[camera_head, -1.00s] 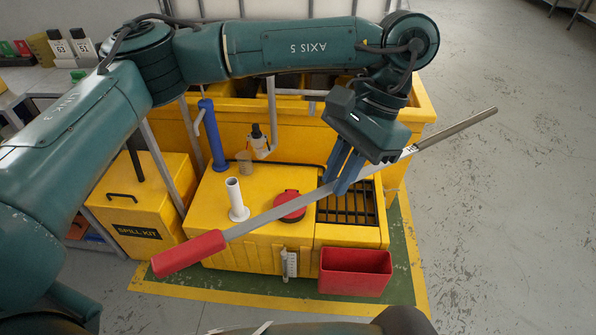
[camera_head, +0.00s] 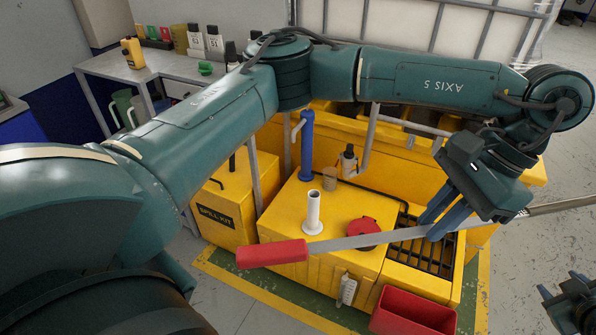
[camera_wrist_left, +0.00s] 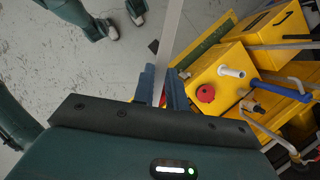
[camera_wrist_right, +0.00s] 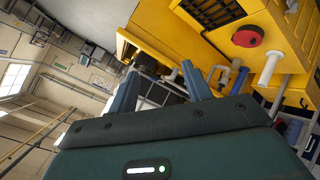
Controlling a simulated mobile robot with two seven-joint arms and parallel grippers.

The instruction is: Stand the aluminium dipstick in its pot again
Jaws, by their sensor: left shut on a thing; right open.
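The dipstick (camera_head: 350,243) is a long flat metal bar with a red grip at its left end and a darker rod at its right end. My left gripper (camera_head: 433,232) is shut on its bar and holds it roughly level across the yellow unit; the bar also shows between the fingers in the left wrist view (camera_wrist_left: 170,35). A white upright tube (camera_head: 313,212) on a round foot stands on the yellow top, just behind the red grip. A red open box (camera_head: 413,312) hangs at the front. I cannot tell which is the pot. My right gripper (camera_head: 562,292) is open and empty, lower right.
A red cap (camera_head: 363,228) and a black grating (camera_head: 425,252) lie beneath the bar. The spill kit box (camera_head: 225,205) is at left. Bare floor lies at right.

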